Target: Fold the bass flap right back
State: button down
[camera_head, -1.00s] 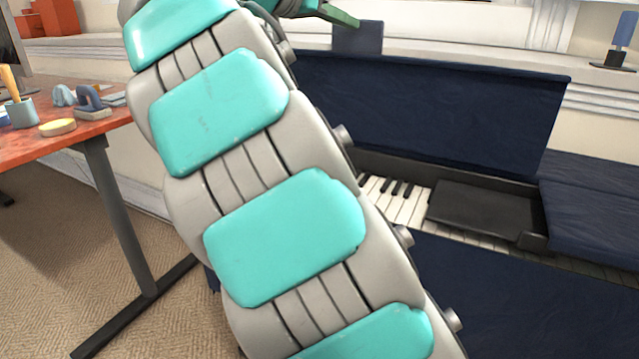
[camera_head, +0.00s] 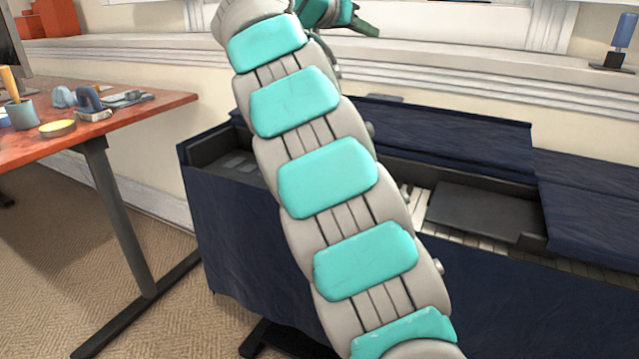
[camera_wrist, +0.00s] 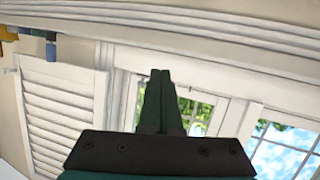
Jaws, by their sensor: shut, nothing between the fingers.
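The bass flap (camera_head: 450,128) is a dark navy cloth-covered panel at the back of the keyboard case, partly hidden by my arm. It lies back low behind the opening, its surface seen at a shallow angle. The opened left part of the keyboard shows white keys (camera_head: 418,200) and a dark block (camera_head: 485,212) over part of the keys. My gripper (camera_head: 366,28) is above and behind the flap, in front of the wall, apart from the cloth. In the wrist view its fingers (camera_wrist: 160,100) are shut together and empty.
Navy cloth (camera_head: 600,215) covers the right part of the keyboard. A red-topped table (camera_head: 130,118) with a mug (camera_head: 22,114) and small tools stands at left. A ledge (camera_head: 480,70) runs along the wall behind. Carpet floor is free between table and keyboard.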

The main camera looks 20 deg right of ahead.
jog(key=s+a+r+p, duration=0.1)
jog(key=a+r+p, duration=0.3)
jog(key=r, duration=0.2)
jog(key=shift+s+a+r, duration=0.2)
jog(key=shift+s+a, duration=0.1)
jog(key=shift+s, duration=0.05)
dwell(0.6)
